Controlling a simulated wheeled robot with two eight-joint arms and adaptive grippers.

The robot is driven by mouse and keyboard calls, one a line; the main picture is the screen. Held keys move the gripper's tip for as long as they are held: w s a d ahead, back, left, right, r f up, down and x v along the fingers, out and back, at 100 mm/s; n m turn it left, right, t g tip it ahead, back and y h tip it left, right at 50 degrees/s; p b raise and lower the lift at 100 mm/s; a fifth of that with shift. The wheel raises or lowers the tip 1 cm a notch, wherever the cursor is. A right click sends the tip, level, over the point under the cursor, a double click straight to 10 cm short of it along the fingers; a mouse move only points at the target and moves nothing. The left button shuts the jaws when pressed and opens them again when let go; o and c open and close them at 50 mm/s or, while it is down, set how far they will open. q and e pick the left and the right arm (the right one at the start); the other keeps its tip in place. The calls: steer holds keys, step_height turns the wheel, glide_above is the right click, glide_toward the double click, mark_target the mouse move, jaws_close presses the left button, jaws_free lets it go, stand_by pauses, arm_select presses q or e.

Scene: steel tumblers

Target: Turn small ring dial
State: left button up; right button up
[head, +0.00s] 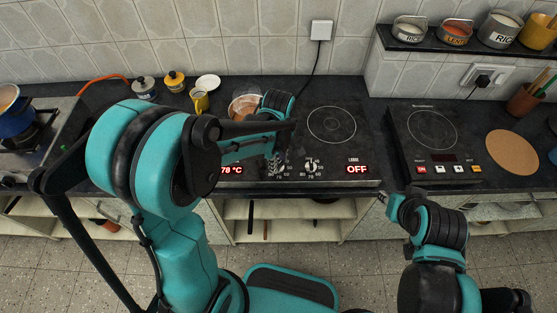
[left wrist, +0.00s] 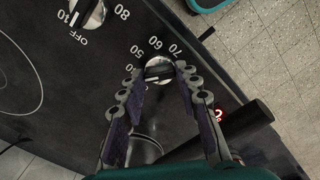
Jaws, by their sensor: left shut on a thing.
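The small ring dial (left wrist: 158,70) is a pale knob with a dark pointer bar, set in the black hob front with numbers around it. My left gripper (left wrist: 160,75) has its two fingers on either side of the knob and is shut on it. In the head view my left gripper (head: 276,160) is at the hob's front panel, and its arm hides part of that panel. A second dial (head: 310,166) stands to its right, and it also shows in the left wrist view (left wrist: 86,12), marked OFF. My right gripper (head: 398,208) is low, in front of the counter, away from the hob.
Red displays read 78 °C (head: 232,170) and OFF (head: 356,169). A pan (head: 243,106) sits at the hob's left; the large ring (head: 331,125) is bare. A dark cylindrical bar (left wrist: 245,128) lies close to my left fingers. A second cooktop (head: 432,128) stands to the right.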

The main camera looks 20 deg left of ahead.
arm_select(q)
steer(key=n, duration=0.6)
steer(key=shift+n, duration=0.4)
stand_by(0.3)
steer(key=o, duration=0.9)
steer(key=shift+c, duration=0.2)
step_height(320, 180, up, 12)
